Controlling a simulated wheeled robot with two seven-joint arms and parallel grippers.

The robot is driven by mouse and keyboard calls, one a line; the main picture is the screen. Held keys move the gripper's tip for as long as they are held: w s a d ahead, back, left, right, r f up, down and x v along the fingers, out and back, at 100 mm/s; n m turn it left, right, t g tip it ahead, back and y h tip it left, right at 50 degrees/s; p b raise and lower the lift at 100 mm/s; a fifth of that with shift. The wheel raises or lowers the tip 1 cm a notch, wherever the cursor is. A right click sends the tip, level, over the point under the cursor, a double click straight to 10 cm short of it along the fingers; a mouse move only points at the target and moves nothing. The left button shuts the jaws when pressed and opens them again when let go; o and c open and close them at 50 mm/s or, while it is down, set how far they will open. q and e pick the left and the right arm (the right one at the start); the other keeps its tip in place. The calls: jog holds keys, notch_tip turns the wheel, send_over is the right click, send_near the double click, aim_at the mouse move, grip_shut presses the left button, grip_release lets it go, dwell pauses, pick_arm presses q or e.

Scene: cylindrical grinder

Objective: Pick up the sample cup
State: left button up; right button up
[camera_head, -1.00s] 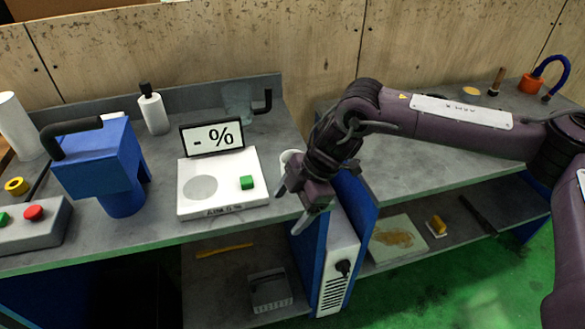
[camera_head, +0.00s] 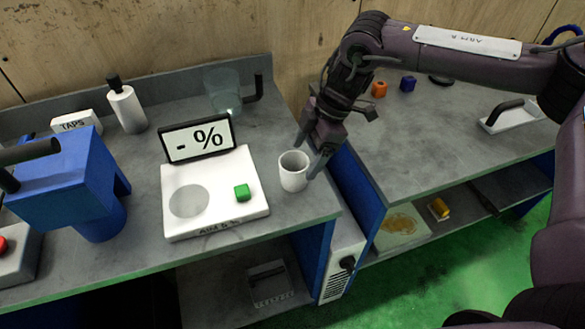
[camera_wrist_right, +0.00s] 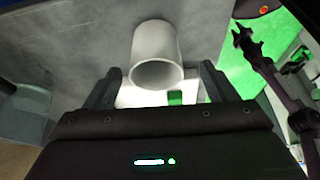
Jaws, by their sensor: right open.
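The sample cup (camera_head: 293,172) is a small white open cup. It stands upright on the grey bench between the white scale and my right gripper. My right gripper (camera_head: 309,153) is open and empty, at the cup's upper right side in the head view. In the right wrist view the cup (camera_wrist_right: 157,45) lies just beyond and between the two spread fingers (camera_wrist_right: 160,72), with its opening toward the camera. I cannot tell whether a finger touches it. A dark jointed shape at the right of the wrist view looks like my left gripper (camera_wrist_right: 245,40); its jaws are too small to judge.
The white scale (camera_head: 218,214) with a green button and a percent display (camera_head: 198,138) stands left of the cup. A clear beaker (camera_head: 222,90), a white bottle (camera_head: 127,106) and a blue machine (camera_head: 70,185) stand farther left. The bench edge is close to the cup's right.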

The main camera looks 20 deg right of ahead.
aim_at(294, 166)
jog(key=x, duration=0.3)
jog(key=p+x, duration=0.1)
jog(key=shift+w+a+f, duration=0.1)
jog(key=shift+w+a, duration=0.2)
jog(key=shift+a, duration=0.1)
jog(key=shift+a+f, duration=0.1)
jog(key=shift+f, duration=0.2)
jog(key=c, duration=1.1)
pick_arm(q)
jog(key=shift+s+r, duration=0.15)
jog(key=shift+r, duration=0.5)
pick_arm(e)
jog(key=shift+o, duration=0.2)
pick_arm(q)
jog(key=shift+s, duration=0.1)
pick_arm(e)
jog(key=shift+r, duration=0.1)
